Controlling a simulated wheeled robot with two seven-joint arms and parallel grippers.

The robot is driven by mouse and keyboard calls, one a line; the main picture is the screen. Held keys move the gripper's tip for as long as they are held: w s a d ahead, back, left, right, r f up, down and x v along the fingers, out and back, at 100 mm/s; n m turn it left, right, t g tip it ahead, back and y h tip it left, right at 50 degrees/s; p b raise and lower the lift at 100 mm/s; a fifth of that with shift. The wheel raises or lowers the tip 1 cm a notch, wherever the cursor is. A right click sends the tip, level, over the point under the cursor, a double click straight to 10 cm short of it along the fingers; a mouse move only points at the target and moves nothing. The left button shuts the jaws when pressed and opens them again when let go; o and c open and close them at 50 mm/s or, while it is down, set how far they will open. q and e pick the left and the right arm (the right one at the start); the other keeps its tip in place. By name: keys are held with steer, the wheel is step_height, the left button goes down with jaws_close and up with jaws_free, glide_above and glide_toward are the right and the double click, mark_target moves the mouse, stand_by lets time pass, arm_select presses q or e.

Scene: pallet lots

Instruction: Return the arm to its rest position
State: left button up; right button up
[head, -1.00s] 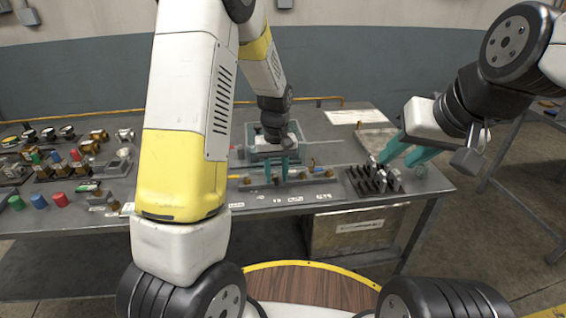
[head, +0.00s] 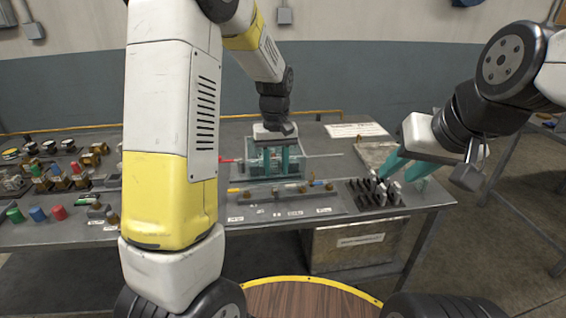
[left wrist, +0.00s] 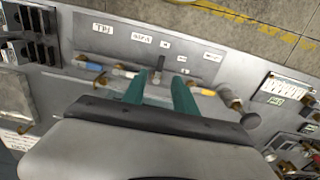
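My left gripper (head: 276,174) has two teal fingers and hangs above the work table, in front of a grey-teal tray (head: 255,178). In the left wrist view its fingers (left wrist: 157,80) stand apart with nothing held. A small grey upright peg on the labelled strip (left wrist: 158,64) shows between and beyond the fingertips. My right gripper (head: 393,179) is at the right of the table, over a black slotted rack (head: 362,197) with dark and silvery pieces. Its teal fingers look spread; whether they touch a piece cannot be told.
The table (head: 330,165) holds many small parts at left, including green, blue and red cylinders (head: 37,214). A strip with paper labels (head: 290,212) runs along the front edge. A pale flat plate (head: 372,155) lies behind the rack. A labelled box (head: 355,250) stands below the table.

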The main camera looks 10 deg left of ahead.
arm_select(q)
steer(key=shift+r, duration=0.1)
steer(key=s+a+r+m+t+h, duration=0.1)
steer(key=s+r+m+t, duration=0.1)
steer(key=s+r, duration=0.6)
steer(key=s+a+r+m+t+h, duration=0.1)
steer(key=s+r+t, duration=0.3)
steer(key=s+r, duration=0.4)
steer(key=s+m, duration=0.1)
steer(key=s, duration=0.4)
steer(key=shift+s+a, duration=0.3)
steer(key=shift+a, duration=0.1)
stand_by(1.7)
